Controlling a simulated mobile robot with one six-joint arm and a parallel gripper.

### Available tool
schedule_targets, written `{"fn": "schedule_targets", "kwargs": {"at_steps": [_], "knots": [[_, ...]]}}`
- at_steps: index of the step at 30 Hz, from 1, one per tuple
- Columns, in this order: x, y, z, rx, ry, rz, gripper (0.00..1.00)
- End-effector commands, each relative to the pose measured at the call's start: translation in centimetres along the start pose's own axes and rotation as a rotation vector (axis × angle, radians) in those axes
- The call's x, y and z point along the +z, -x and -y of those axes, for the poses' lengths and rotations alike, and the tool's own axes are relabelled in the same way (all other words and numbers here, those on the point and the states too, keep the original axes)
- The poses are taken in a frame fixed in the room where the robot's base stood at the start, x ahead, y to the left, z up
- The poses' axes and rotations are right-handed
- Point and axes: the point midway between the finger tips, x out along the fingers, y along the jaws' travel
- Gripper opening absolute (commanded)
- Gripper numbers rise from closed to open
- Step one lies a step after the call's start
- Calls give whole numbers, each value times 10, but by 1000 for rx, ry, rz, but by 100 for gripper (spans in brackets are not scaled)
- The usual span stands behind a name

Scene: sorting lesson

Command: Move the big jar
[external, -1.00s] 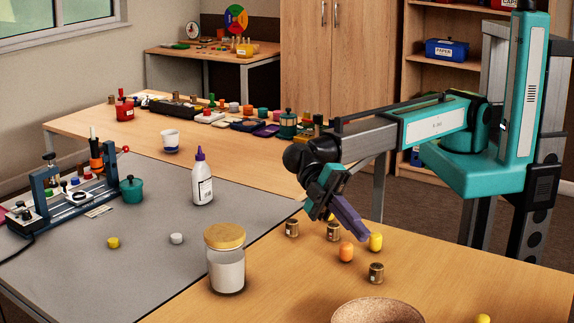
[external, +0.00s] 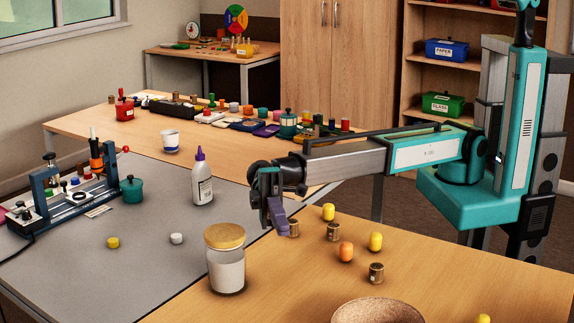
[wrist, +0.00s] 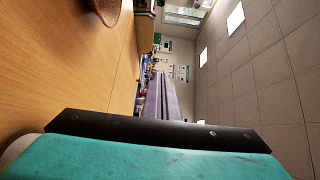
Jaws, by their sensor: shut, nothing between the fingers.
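The big jar (external: 226,270) is clear glass with white contents and a wooden lid (external: 225,236). It stands upright on the wooden table near the edge of the grey mat in the external view. My gripper (external: 281,228) is above the table, behind and to the right of the jar and apart from it. Its purple fingers are shut and empty, pointing down. The fingers also show in the wrist view (wrist: 161,100), where I cannot make out the jar.
Small metal cylinders (external: 376,272) and yellow and orange pieces (external: 346,251) stand right of the jar. A cork-coloured bowl (external: 378,311) is at the front. A white glue bottle (external: 203,188) and a white piece (external: 177,238) are on the grey mat (external: 150,265).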

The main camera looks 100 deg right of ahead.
Motion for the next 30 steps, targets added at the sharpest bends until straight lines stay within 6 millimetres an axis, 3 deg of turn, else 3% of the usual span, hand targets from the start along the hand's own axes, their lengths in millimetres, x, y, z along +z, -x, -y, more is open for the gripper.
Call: {"fn": "schedule_targets", "kwargs": {"at_steps": [14, 30], "knots": [[-9, 8, 0, 1, 2, 0, 0], [-61, 59, 0, 1, 2, 0, 0]]}}
